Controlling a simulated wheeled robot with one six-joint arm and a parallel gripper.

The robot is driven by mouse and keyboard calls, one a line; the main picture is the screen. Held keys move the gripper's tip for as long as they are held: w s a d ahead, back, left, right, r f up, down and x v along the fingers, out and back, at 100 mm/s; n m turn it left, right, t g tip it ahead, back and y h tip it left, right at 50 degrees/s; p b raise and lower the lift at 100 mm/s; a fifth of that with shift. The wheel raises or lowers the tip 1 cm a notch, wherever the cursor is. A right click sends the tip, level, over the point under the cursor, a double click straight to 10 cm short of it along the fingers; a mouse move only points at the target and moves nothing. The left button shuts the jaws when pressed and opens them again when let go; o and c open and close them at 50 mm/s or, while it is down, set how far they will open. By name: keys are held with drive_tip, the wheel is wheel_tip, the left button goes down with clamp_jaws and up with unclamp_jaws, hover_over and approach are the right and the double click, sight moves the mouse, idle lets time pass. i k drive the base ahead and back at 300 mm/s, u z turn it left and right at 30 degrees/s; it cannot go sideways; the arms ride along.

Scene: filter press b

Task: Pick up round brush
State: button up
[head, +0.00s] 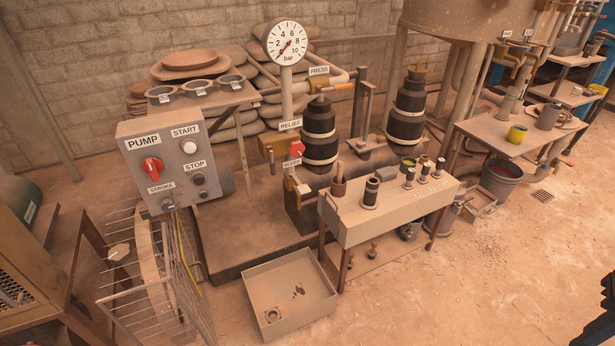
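I cannot pick out the round brush for sure. On the narrow bench (345,222) in the middle right stands a brown holder (338,188) with an upright stick-like part in it. Beside it is a dark cylinder (371,191) with a light band, upright on a round base. Several small dark pieces with light tops (423,175) stand toward the bench's right end. They are too small to tell apart. My gripper does not show in the head view. A black jagged shape at the lower right edge is cut off and unclear.
A pump control box (165,165) and a wire rack (150,280) stand left. A shallow tray (290,300) lies on the floor before the bench. Behind are black press columns (319,137) and a gauge (286,40). A bucket (500,180) stands right. Floor at lower right is clear.

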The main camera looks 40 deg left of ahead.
sight(340, 164)
drive_tip(key=u, duration=0.8)
drive_tip(key=i, duration=0.8)
drive_tip(key=u, duration=0.8)
